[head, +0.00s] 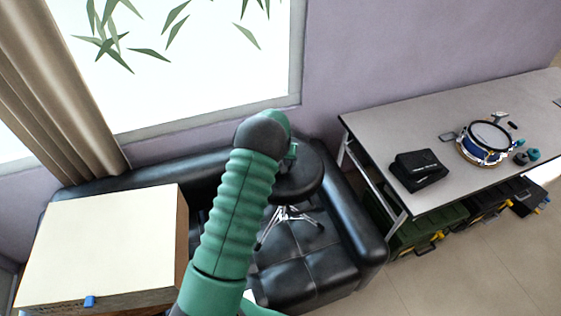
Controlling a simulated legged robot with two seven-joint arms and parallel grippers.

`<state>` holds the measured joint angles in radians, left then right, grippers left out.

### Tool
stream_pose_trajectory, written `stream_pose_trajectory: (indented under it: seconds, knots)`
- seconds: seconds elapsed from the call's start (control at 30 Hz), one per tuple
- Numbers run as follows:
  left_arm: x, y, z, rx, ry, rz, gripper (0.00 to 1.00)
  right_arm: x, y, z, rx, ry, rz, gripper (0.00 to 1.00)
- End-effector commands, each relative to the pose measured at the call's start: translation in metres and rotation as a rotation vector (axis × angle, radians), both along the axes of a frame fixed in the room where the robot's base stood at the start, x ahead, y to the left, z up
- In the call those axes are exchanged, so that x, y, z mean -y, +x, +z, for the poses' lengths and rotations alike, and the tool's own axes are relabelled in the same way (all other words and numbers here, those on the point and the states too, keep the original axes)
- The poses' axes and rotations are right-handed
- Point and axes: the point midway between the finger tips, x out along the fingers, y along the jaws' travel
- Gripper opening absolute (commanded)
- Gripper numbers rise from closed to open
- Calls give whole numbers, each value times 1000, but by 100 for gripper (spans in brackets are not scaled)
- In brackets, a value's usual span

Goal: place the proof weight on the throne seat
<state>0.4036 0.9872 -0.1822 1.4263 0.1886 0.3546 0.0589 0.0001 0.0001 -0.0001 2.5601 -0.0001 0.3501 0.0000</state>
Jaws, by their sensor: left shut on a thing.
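The throne seat (305,187) is a round black pad on a chrome tripod stand, in the middle of the head view. My left arm, ribbed green with a dark rounded joint, reaches up across it and covers its left part. My left gripper (291,154) shows only as a small green part at the seat's far edge. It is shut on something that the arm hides. I cannot tell whether it touches the seat. I cannot make out the proof weight anywhere. My right gripper is not in view.
A black sofa (302,274) surrounds the stand. A pale-topped box (105,240) with a blue piece (90,301) is at left. A grey table (470,112) at right holds a black case (418,170) and a blue drum (485,142). Bins (432,222) sit beneath it.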

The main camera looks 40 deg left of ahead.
Motion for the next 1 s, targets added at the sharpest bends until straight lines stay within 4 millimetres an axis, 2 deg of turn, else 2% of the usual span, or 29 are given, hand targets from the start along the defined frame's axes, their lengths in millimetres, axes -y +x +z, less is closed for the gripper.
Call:
stream_pose_trajectory:
  seconds: [0.03, 0.1, 0.33, 0.37, 0.5, 0.77, 0.87, 1.0]
  knots:
    - [-2, 0, -3, 1, 2, 1, 10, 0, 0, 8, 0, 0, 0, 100]
    - [-2, 1, -13, 1, 2, 1, 10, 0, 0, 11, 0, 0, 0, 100]
    - [-3, 2, -19, 6, 3, 1, 10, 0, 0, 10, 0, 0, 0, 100]
    - [-1, 0, -22, 0, -1, 2, 84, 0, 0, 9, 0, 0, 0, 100]
    - [0, 0, -22, -1, 0, 1, 100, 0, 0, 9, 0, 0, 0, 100]
    - [0, 0, -19, 0, 0, 1, 100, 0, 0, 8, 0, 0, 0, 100]
    - [2, -3, -8, 2, 1, 1, 100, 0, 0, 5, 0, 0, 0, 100]
    - [11, -13, 24, 4, 1, 0, 100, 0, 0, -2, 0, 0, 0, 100]
